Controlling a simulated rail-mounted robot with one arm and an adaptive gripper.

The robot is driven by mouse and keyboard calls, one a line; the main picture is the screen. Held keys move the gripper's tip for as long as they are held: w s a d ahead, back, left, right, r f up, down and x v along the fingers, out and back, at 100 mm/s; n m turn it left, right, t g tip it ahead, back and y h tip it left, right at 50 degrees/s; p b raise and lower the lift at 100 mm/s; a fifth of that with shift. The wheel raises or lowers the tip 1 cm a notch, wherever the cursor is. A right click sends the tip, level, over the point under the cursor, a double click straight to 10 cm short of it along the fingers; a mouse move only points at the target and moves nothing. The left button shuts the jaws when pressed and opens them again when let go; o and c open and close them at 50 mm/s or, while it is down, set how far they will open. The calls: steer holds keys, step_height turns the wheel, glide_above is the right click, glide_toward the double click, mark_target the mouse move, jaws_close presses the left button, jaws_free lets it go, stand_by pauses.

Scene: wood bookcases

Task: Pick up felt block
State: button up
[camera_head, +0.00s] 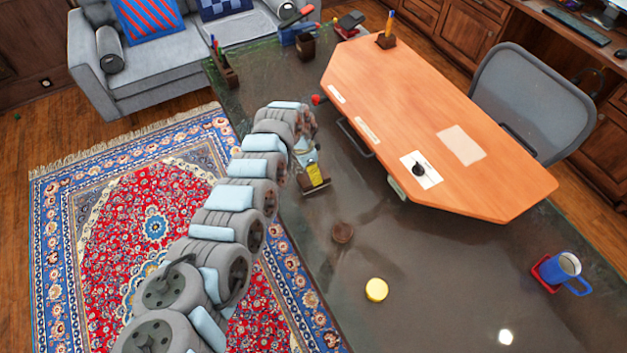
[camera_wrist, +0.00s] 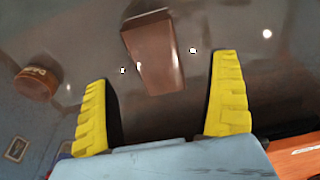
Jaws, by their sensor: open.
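A brown, tapering block (camera_wrist: 152,48), probably the felt block, lies on the dark glossy table top in the wrist view, beyond my fingertips and between their lines. My gripper (camera_wrist: 163,85) is open, its two yellow-padded fingers spread wide with nothing between them. In the head view my gripper (camera_head: 314,172) hangs over the table's left part, pointing down, with one yellow pad showing. A brown edge (camera_head: 316,190) shows just beside it there; the arm and fingers hide the rest. I cannot tell whether the fingers touch the block.
The raised orange desk board (camera_head: 430,120) stands right of my gripper. A blue mug (camera_head: 565,270) sits at the far right. The table's front middle is mostly clear.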

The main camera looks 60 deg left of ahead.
steer(key=f, duration=0.1)
steer(key=f+b, duration=0.1)
steer(key=w+f, duration=0.1)
steer(key=shift+w+d+f, duration=0.1)
steer(key=shift+d+f, duration=0.15)
steer(key=shift+w+f+b, duration=0.1)
steer(key=shift+f+b, duration=0.45)
steer(key=shift+f, duration=0.2)
steer(key=c, duration=1.3)
steer(key=shift+c, duration=0.2)
